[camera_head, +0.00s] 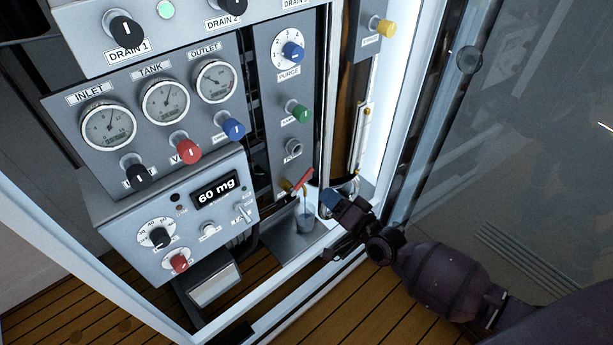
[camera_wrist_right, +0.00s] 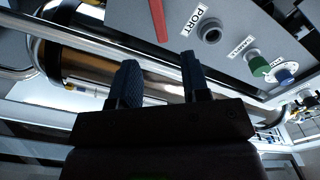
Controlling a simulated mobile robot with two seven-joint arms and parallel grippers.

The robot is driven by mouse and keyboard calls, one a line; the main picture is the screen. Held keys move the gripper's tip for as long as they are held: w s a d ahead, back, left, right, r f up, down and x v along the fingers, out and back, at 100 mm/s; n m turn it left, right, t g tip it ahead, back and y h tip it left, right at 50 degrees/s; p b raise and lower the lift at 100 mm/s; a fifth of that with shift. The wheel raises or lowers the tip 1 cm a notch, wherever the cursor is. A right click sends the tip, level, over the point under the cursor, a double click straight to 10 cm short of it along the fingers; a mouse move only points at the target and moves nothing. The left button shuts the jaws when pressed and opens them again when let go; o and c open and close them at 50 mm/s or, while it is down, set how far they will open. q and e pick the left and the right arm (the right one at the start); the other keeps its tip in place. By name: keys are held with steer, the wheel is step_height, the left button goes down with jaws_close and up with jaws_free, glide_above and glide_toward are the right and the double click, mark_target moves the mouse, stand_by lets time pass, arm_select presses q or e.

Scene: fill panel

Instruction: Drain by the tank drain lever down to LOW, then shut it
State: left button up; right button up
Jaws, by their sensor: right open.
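My right gripper (camera_head: 338,220) is open and empty, to the right of and below the lever. Its two dark blue fingers (camera_wrist_right: 160,75) show apart in the wrist view. My left gripper is not in view.
The white door frame (camera_head: 385,150) and glass stand right of the tank, close to my right arm. A socket marked PORT (camera_head: 293,149) and a green knob (camera_head: 299,112) sit above the lever.

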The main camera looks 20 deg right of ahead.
mark_target(307, 177)
steer(key=b+x, duration=0.1)
steer(key=x, duration=0.8)
steer(key=shift+w+a, duration=0.15)
steer(key=shift+w, duration=0.15)
jaws_close()
